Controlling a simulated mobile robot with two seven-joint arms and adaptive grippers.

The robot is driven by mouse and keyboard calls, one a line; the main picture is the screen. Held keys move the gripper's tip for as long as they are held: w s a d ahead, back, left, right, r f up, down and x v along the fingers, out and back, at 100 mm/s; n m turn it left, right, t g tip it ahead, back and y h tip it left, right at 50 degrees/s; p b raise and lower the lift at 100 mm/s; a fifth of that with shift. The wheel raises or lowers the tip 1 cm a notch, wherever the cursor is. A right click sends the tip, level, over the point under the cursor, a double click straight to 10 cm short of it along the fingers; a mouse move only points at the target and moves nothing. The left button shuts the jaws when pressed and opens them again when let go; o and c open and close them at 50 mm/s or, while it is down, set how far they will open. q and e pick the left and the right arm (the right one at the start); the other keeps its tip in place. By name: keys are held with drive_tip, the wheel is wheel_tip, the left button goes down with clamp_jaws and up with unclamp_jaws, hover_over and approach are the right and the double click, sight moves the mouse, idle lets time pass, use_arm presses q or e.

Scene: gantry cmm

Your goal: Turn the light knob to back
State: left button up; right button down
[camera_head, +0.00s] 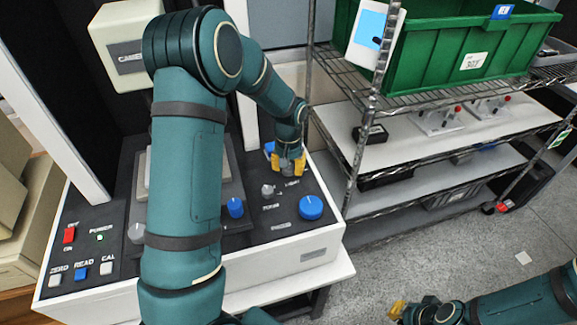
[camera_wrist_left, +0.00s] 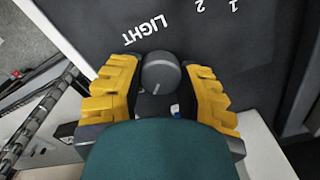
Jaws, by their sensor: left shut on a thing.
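The light knob (camera_wrist_left: 160,72) is a dark round knob beside the printed LIGHT label on the black panel. In the left wrist view it sits between my left gripper's yellow fingers, its short white pointer line towards the bottom of the picture. In the head view my left gripper (camera_head: 289,164) is at the panel's back right, and its fingers partly hide the knob. My left gripper is shut on the light knob. My right gripper (camera_head: 397,309) is low at the right, over the floor and away from the panel; its finger gap cannot be made out.
A grey focus knob (camera_head: 267,190), a large blue knob (camera_head: 310,207) and another blue knob (camera_head: 235,207) are close by on the panel. A wire rack with a green bin (camera_head: 455,50) stands at the right. My left arm covers the panel's middle.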

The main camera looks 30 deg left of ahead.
use_arm(q)
drive_tip(key=o, duration=1.2)
drive_tip(key=shift+w, duration=0.1)
wheel_tip(320, 180, up, 12)
